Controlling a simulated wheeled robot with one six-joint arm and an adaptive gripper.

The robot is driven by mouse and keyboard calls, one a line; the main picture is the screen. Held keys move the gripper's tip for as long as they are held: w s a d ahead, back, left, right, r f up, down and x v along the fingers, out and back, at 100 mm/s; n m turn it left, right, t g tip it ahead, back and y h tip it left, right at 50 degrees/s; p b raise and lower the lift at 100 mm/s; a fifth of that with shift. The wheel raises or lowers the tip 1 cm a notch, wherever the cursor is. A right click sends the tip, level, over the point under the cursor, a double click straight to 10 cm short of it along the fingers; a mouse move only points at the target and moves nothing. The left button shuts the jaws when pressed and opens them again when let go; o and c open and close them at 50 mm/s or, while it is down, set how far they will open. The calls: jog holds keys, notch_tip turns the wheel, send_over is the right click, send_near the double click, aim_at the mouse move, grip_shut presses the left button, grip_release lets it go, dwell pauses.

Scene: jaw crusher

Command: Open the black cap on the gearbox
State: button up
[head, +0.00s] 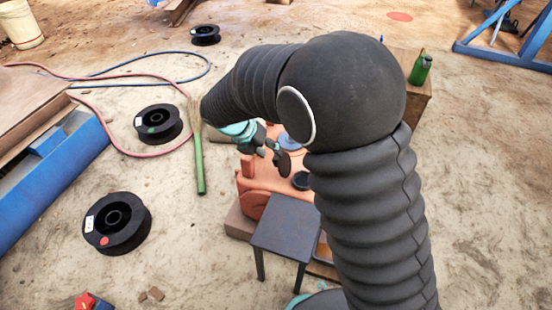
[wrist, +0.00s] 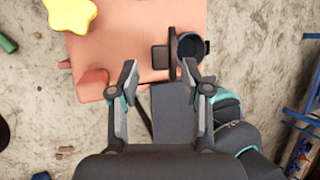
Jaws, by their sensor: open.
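The gearbox is an orange-pink block (head: 262,178), low in the head view beyond a small grey stand; its flat top (wrist: 130,35) fills the upper middle of the wrist view. A round dark cap (wrist: 190,46) sits near its right edge, beside a dark plate (wrist: 160,57). In the head view a dark round part (head: 300,181) on the gearbox looks like this cap. My gripper (wrist: 160,76) is open and empty. Its right fingertip appears just below the cap in the picture; I cannot tell the height between them. My arm hides part of the gearbox in the head view.
The grey stand (head: 287,226) is at the gearbox's near side. A yellow knob (wrist: 70,13) and an orange block (wrist: 92,85) rise from the gearbox. A green bottle (head: 420,70) stands on a wooden box. Black spools (head: 118,224) and hoses lie on the floor at left.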

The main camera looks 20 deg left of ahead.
aim_at(276, 157)
jog(key=shift+b+x, duration=0.3)
jog(key=shift+x, duration=1.95)
jog(key=shift+r, duration=0.1)
grip_shut()
